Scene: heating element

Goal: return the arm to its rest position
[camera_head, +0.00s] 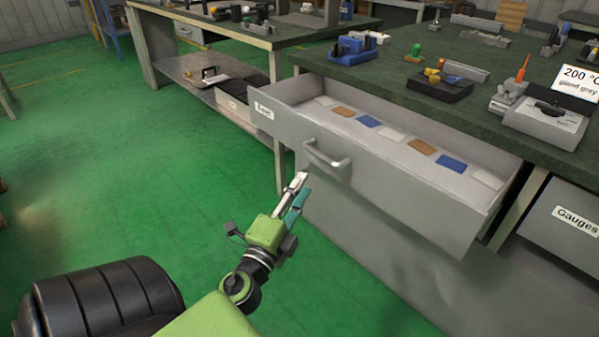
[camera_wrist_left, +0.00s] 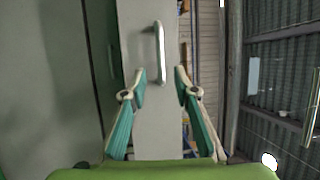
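My left gripper (camera_head: 297,192) is in front of the open drawer, near its handle (camera_head: 327,160). In the left wrist view, the two teal fingers of the gripper (camera_wrist_left: 160,82) stand apart with nothing between them. The drawer handle (camera_wrist_left: 159,52) shows beyond the fingertips, apart from them. My right gripper is in neither view.
The pulled-out drawer (camera_head: 420,207) juts from the green-topped bench (camera_head: 440,48) and holds several flat coloured pieces. A gauge block with a "200 °C" card (camera_head: 577,80) stands on the bench. A second bench (camera_head: 190,22) is behind. Green floor (camera_head: 130,170) at left is mostly clear.

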